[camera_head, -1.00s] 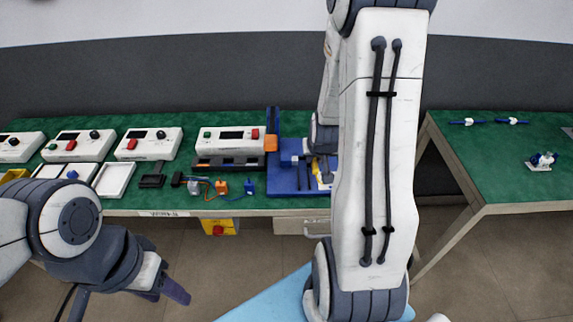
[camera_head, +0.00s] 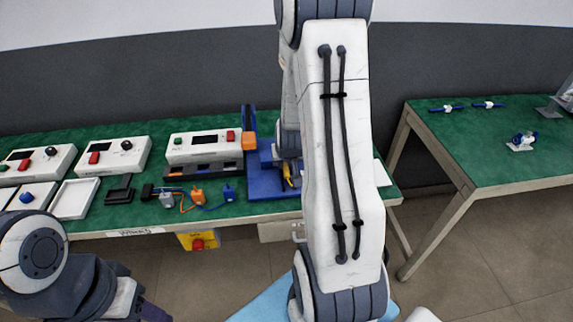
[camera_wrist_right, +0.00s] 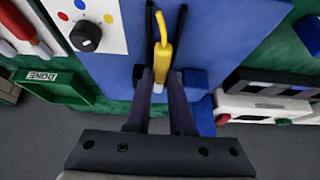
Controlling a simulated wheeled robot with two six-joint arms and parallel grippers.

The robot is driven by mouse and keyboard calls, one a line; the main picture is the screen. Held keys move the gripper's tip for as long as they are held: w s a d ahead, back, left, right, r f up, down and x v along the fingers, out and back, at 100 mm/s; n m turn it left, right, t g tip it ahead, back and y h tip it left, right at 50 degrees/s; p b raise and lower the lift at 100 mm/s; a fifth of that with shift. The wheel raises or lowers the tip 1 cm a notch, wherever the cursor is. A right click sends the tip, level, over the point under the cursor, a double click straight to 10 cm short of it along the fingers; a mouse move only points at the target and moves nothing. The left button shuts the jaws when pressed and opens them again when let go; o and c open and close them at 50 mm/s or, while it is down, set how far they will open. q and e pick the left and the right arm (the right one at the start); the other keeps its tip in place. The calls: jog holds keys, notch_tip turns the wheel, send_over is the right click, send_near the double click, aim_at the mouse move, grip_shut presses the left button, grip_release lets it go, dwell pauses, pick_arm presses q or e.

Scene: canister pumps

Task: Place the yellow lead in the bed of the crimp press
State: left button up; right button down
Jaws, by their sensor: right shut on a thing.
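The yellow lead (camera_wrist_right: 165,50) is in the fingers of my right gripper (camera_wrist_right: 160,78) in the right wrist view. Its thin bent end points up the picture, between two black rods, over the blue plate of the crimp press (camera_wrist_right: 225,40). I cannot tell whether the lead touches the press. In the head view the blue press (camera_head: 262,182) stands at the bench's front right, and my right arm hides part of it. A bit of yellow (camera_head: 288,172) shows by the right gripper there. My left gripper (camera_head: 152,313) is at the bottom left, partly cut off.
White control boxes (camera_head: 200,147) line the green bench, with white trays (camera_head: 73,198) and small wired connectors (camera_head: 197,195) in front. In the wrist view a dial panel (camera_wrist_right: 95,25) and a green DONE tray (camera_wrist_right: 60,88) lie left. Another green table (camera_head: 495,155) stands right.

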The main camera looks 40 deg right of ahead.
jog(key=shift+f, duration=0.1)
jog(key=shift+f+b, duration=0.5)
jog(key=shift+s, duration=0.1)
jog(key=c, duration=0.8)
grip_release()
jog(key=shift+r, duration=0.15)
jog(key=shift+w+p+v, duration=0.15)
jog(key=shift+p+v, duration=1.05)
jog(key=shift+v, duration=2)
jog(key=shift+w+p+v, duration=0.1)
jog(key=shift+p+v, duration=1.1)
jog(key=shift+v, duration=1.95)
jog(key=shift+d+r, duration=0.15)
